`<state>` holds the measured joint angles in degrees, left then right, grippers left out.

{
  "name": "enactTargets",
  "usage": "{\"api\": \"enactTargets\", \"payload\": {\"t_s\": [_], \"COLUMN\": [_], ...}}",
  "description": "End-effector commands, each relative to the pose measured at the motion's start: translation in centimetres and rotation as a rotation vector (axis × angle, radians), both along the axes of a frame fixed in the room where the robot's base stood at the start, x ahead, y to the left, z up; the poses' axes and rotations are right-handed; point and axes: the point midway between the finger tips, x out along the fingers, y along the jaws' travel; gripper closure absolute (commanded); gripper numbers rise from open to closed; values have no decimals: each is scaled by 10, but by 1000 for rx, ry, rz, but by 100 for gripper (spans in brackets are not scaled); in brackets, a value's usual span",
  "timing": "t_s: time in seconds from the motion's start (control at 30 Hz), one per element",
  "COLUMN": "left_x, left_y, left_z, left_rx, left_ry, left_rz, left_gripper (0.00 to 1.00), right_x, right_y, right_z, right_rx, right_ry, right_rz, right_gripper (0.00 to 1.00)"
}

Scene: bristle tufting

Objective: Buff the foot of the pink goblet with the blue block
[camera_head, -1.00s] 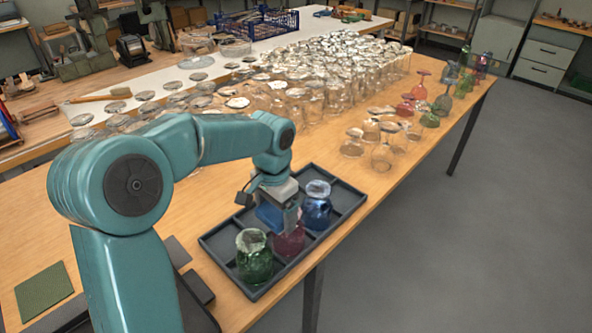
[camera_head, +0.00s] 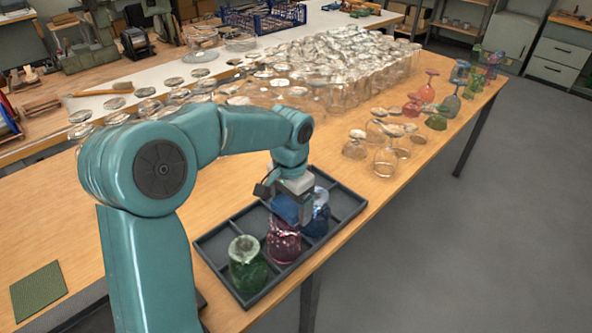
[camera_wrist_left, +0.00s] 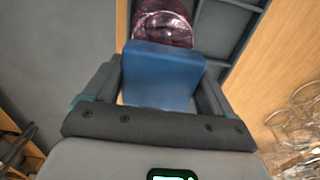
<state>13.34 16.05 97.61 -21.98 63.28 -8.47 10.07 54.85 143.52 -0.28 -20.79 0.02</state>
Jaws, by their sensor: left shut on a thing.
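The pink goblet (camera_head: 284,242) stands upside down in the dark tray (camera_head: 219,272), between a green glass and a blue glass. My left gripper (camera_head: 296,211) is shut on the blue block (camera_head: 284,208), just above and behind the pink goblet. The block and gripper partly hide the goblet's foot. My right gripper is not in view.
The green glass (camera_head: 247,264) and blue glass (camera_head: 318,214) flank the goblet closely. Clear glasses (camera_head: 355,148) stand behind the tray at right, with a large crowd further back. A green mat (camera_head: 38,291) lies at the left. Bare wood is left of the tray.

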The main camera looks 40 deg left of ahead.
Motion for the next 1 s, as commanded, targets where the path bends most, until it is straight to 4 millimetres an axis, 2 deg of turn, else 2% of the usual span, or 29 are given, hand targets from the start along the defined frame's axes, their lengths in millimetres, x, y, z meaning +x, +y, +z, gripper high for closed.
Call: {"api": "enactTargets", "payload": {"t_s": [0.13, 0.23, 0.43, 0.8, 1.0], "left_x": [0, -1, -3, -1, 1], "left_y": [-1, -2, -4, -7, -9], "left_z": [5, 27, 39, 73, 83], "left_rx": [-1, 0, -1, -1, -1], "left_ry": [1, -4, 0, 0, -1], "left_rz": [-1, -1, -2, -3, -3], "left_gripper": [43, 43, 43, 43, 43], "right_x": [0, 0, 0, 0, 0], "right_y": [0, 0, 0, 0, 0], "right_z": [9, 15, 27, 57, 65], "right_rx": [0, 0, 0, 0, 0], "right_ry": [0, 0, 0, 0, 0], "right_rz": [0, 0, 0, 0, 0], "right_gripper": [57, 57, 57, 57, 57]}}
